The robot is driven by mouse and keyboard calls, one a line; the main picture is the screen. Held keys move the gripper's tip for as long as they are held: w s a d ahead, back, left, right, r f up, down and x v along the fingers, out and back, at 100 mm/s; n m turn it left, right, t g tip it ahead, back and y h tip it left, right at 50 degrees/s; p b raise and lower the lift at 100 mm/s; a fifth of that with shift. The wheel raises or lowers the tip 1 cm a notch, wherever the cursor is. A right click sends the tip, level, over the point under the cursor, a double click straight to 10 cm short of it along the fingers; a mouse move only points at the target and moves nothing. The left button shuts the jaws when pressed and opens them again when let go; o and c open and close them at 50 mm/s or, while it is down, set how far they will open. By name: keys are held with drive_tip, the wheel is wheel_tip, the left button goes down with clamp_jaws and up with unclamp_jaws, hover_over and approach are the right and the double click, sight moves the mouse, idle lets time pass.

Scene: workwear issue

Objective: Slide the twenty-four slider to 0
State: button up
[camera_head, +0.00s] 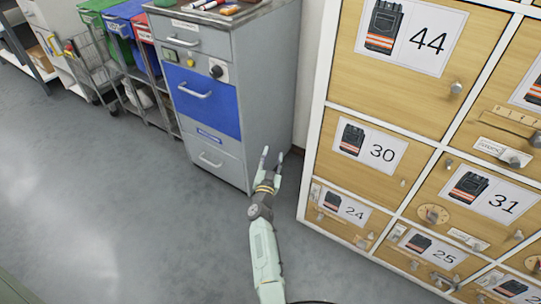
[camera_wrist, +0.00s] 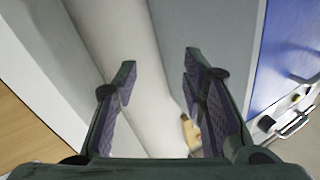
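The twenty-four door (camera_head: 335,222) is a small wooden door low at the left end of the locker wall, with a card showing a dark vest and 24. A narrow light strip (camera_head: 316,192) runs beside the card, and small metal fittings (camera_head: 362,241) sit below it. They are too small to tell which is the slider or where it stands. My gripper (camera_head: 271,160) is to the left of this door, pointing up the picture, apart from it. In the wrist view its two fingers (camera_wrist: 160,75) are spread with nothing between them. The twenty-four door cannot be made out there.
A grey cabinet (camera_head: 272,75) with a blue drawer (camera_head: 200,98) stands beyond my gripper. Other numbered doors, such as 30 (camera_head: 335,168) and 25 (camera_head: 398,262), surround the twenty-four door. The grey floor (camera_head: 120,210) at left is clear.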

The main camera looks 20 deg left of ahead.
drive_tip(key=shift+a+r, duration=0.4)
drive_tip(key=shift+r, duration=0.25)
